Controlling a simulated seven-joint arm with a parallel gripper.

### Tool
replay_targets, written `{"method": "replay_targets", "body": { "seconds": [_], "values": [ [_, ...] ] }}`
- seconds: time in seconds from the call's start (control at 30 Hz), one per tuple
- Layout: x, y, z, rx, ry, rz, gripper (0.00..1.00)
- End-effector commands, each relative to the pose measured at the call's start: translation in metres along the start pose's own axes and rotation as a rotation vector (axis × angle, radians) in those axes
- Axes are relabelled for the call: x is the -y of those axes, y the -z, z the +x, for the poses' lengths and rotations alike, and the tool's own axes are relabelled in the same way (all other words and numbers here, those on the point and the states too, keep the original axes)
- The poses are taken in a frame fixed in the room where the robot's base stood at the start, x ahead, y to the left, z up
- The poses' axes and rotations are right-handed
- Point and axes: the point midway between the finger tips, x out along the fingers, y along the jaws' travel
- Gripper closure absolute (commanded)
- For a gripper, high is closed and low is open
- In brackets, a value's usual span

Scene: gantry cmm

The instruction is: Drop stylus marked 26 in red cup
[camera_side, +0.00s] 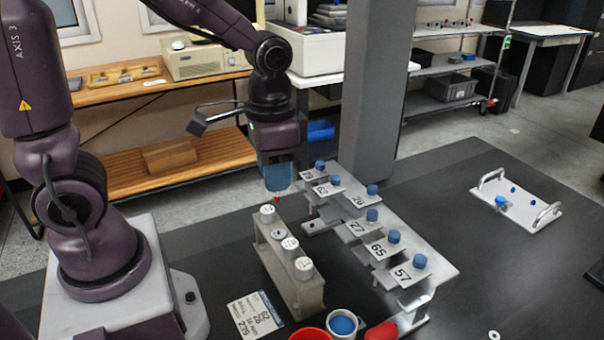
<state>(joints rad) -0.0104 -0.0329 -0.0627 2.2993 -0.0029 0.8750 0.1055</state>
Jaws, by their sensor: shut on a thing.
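My gripper (278,188) hangs above the back end of a grey block, left of the stylus rack. It is shut on a slim stylus, of which only a small red tip (277,199) shows below the fingers; no number on it can be read. A plate marked 26 (360,202) stands on the rack (440,268), with a blue cap (372,189) beside it. Other plates there read 62, 27, 65 and 57, each with a blue cap. The red cup (312,334) is at the bottom edge, partly cut off; its inside is mostly out of view.
The grey block (298,290) holds several white-topped cylinders below my gripper. A white cup (343,326) with blue inside and a red object (382,331) stand near the red cup. A printed card (256,314) lies left.

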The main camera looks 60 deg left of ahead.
Motion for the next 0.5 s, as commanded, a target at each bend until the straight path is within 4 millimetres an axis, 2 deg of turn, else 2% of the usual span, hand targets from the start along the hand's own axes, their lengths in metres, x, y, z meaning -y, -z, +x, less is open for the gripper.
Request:
{"method": "replay_targets", "body": {
  "seconds": [0.1, 0.27, 0.37, 0.5],
  "values": [
    [-0.001, -0.010, -0.005, -0.001, 0.000, 0.000, 0.92],
    [-0.009, -0.016, -0.005, 0.001, 0.000, 0.031, 0.92],
    [-0.025, -0.017, 0.002, 0.003, 0.000, 0.094, 0.92],
    [-0.059, -0.018, 0.021, 0.007, 0.000, 0.211, 0.92]
  ]
}}
